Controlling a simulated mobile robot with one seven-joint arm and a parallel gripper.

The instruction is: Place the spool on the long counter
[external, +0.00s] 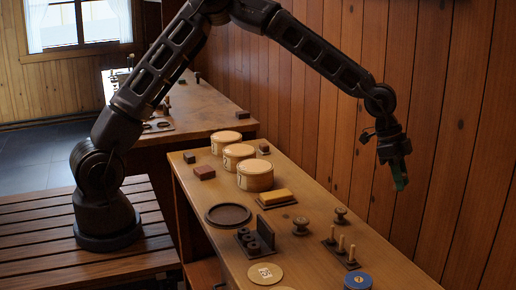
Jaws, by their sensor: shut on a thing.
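My gripper (397,166) hangs at the right, high above the counter and in front of the plank wall. It is shut on a small dark green thing (401,183), mostly hidden by the fingers; I cannot tell whether it is a spool. The long wooden counter (215,246) runs along the wall from the middle to the front. Two brown turned pieces like spools or knobs, one (301,227) left and one (341,214) right, stand on it, below and left of my gripper, apart from it.
Three round boxes (255,176), a dark round tray (228,215), a yellow block on a base (277,199), a peg stand (341,252), a blue disc (358,281) and a pale disc (265,273) occupy the counter. A second table (200,98) stands behind. Bare counter shows at the left front.

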